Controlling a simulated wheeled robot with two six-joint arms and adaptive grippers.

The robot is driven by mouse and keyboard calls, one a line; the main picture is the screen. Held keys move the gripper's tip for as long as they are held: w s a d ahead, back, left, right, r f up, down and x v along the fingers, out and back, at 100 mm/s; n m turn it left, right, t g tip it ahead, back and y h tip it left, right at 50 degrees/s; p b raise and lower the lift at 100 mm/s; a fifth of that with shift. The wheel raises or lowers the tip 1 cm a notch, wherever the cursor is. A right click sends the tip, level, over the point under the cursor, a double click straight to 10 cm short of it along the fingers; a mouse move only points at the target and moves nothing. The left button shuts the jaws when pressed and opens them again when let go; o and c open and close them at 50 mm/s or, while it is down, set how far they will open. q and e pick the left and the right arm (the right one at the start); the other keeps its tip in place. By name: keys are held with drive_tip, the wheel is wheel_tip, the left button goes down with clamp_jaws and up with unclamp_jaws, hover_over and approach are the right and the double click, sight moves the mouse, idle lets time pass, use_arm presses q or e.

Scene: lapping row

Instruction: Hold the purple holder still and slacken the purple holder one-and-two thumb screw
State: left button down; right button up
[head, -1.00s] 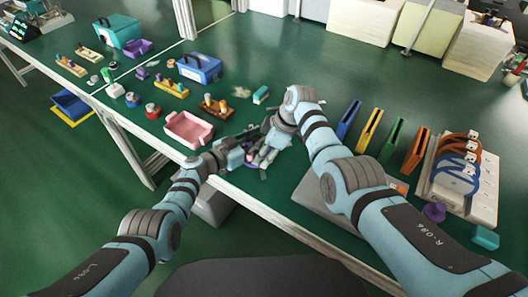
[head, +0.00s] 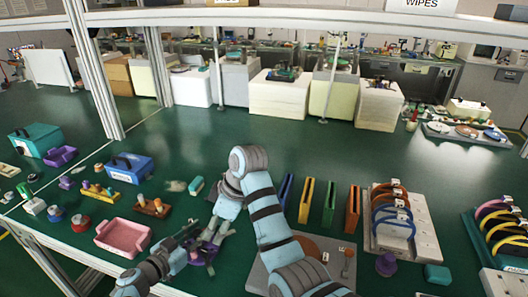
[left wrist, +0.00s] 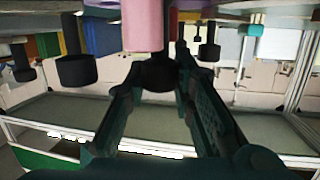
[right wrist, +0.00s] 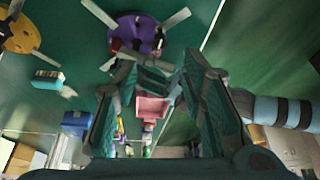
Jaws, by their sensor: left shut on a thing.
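The purple holder (head: 203,257) is on the green bench at the front, partly hidden by my grippers. The right wrist view shows its purple disc (right wrist: 128,28) with pale arms and a small dark upright part (right wrist: 158,40). My left gripper (head: 192,236) comes in from the left and is shut on the holder. In the left wrist view its fingers (left wrist: 158,75) close around a dark piece under a pink cylinder (left wrist: 144,24). My right gripper (head: 212,232) points down over the holder. I cannot single out the one-and-two thumb screw.
A pink tray (head: 122,238) stands left of the grippers. A grey plate with an orange-brown disc (head: 312,247) lies to the right. Blue, yellow, green and orange upright pieces (head: 330,203) and a rack (head: 418,240) stand farther right. Open bench lies behind.

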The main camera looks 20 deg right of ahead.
drive_tip(key=w+d+r+m+t+h, duration=0.4)
drive_tip(key=w+d+r+m+t, duration=0.1)
drive_tip(key=w+d+m, duration=0.1)
drive_tip(key=w+d+r+m+t+h, duration=0.4)
drive_tip(key=w+d+r+m+t, duration=0.1)
drive_tip(key=d, duration=0.6)
drive_tip(key=shift+w+m+t+h, duration=0.4)
drive_tip(key=shift+w+m+t, duration=0.4)
drive_tip(key=shift+w+m, duration=0.6)
drive_tip(key=shift+w, duration=0.15)
